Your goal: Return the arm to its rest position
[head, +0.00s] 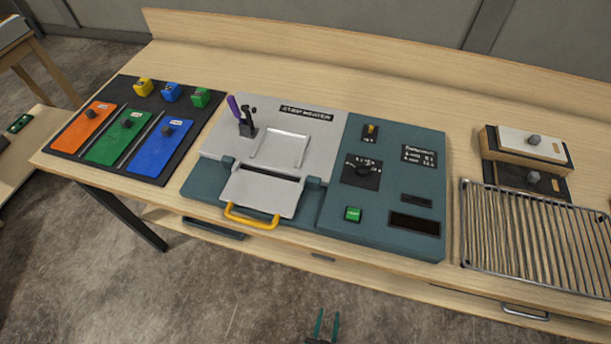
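My gripper (328,314) shows at the bottom edge of the head view, over the floor in front of the workbench. Its two dark teal fingers stand apart with nothing visible between them. It is clear of the bench and touches nothing that I can see. The rest of my arm is out of view below the picture. The console (385,225) lies on the bench behind the gripper, with a grey hinged plate, a yellow handle (252,217), a black dial (362,171) and a green button (352,214).
Orange, green and blue panels (162,147) lie on a black mat at the left, with small coloured blocks behind. A wire rack (535,235) and a stacked block (530,145) are at the right. The bench's front edge and drawer handle (525,312) face me. The floor (190,290) is open.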

